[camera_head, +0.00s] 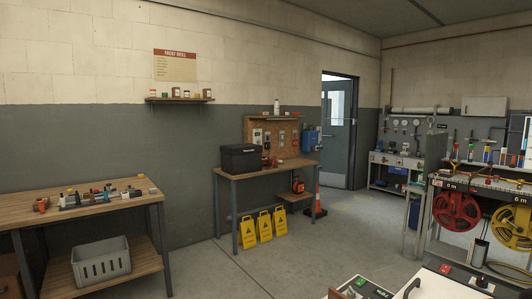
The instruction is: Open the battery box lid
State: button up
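A black box (241,158) with a lid stands on the left end of the wooden workbench against the back wall. It is the only thing in view that looks like a battery box. A small pale label shows on its front, too small to read for sure. Its lid looks shut, and the inside is hidden. My gripper is not in view, so its place relative to the box does not show.
The workbench (288,167) has small items and a pegboard behind. Yellow floor signs (264,227) and an orange cone (316,202) stand by it. Another bench (95,207) is at left, hose reels (456,210) at right. Equipment with a black handle (411,287) fills the lower right. Mid-floor is clear.

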aim_at(245, 148)
jog(key=i+j+u, duration=0.55)
jog(key=i+j, duration=0.15)
jog(key=i+j+u, duration=0.1)
jog(key=i, duration=0.45)
jog(key=i+j+u, duration=0.15)
jog(key=i, duration=0.4)
jog(key=i+j+u, duration=0.1)
jog(key=i, duration=0.45)
jog(key=i+z, duration=0.3)
jog(key=i, duration=0.35)
jog(key=i+z, duration=0.3)
jog(key=i, duration=0.35)
jog(key=i+j+z, duration=0.35)
jog(key=i, duration=0.25)
jog(key=i+l, duration=0.25)
jog(key=i, duration=0.2)
jog(key=i+l, duration=0.2)
jog(key=i, duration=0.25)
jog(key=i+l, duration=0.2)
jog(key=i, duration=0.2)
jog(key=i+l+u, duration=0.15)
jog(key=i+l, duration=0.25)
